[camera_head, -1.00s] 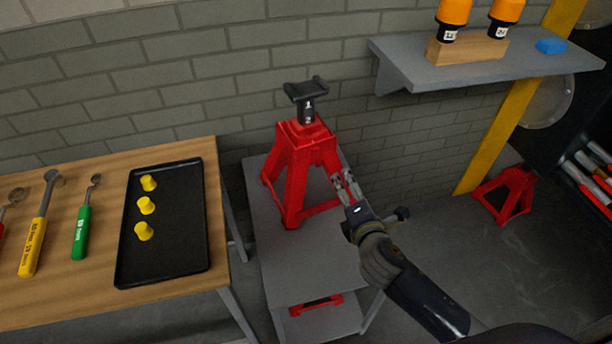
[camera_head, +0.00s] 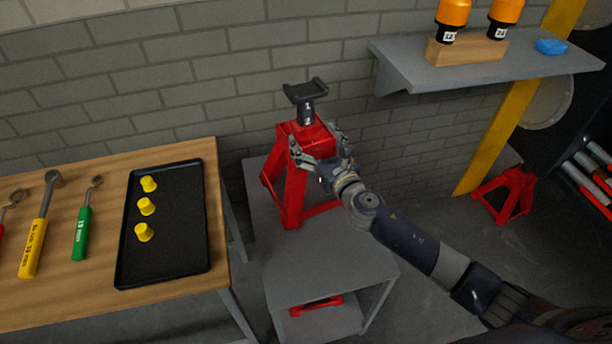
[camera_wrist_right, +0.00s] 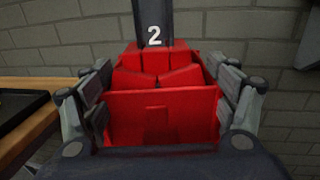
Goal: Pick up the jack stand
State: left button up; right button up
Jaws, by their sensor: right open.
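The red jack stand (camera_head: 292,196) stands upright on a grey cart (camera_head: 325,250), with a black saddle on a dark post marked 2 on top. My right gripper (camera_head: 318,148) is at the upper part of its red frame. In the right wrist view, the open fingers of the right gripper (camera_wrist_right: 160,100) stand on both sides of the jack stand's red top (camera_wrist_right: 160,115). I cannot tell whether either finger touches it. My left gripper is not in view.
A wooden bench (camera_head: 60,300) with a black tray (camera_head: 165,260), yellow caps and tools stands at the left. A wall shelf (camera_head: 490,75) hangs at the upper right. Another red stand (camera_head: 505,195) is on the floor at the right. A brick wall is behind the cart.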

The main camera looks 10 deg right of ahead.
jog(key=x, duration=0.4)
jog(key=shift+a+f, duration=0.15)
jog(key=shift+a, duration=0.05)
jog(key=shift+c, duration=0.6)
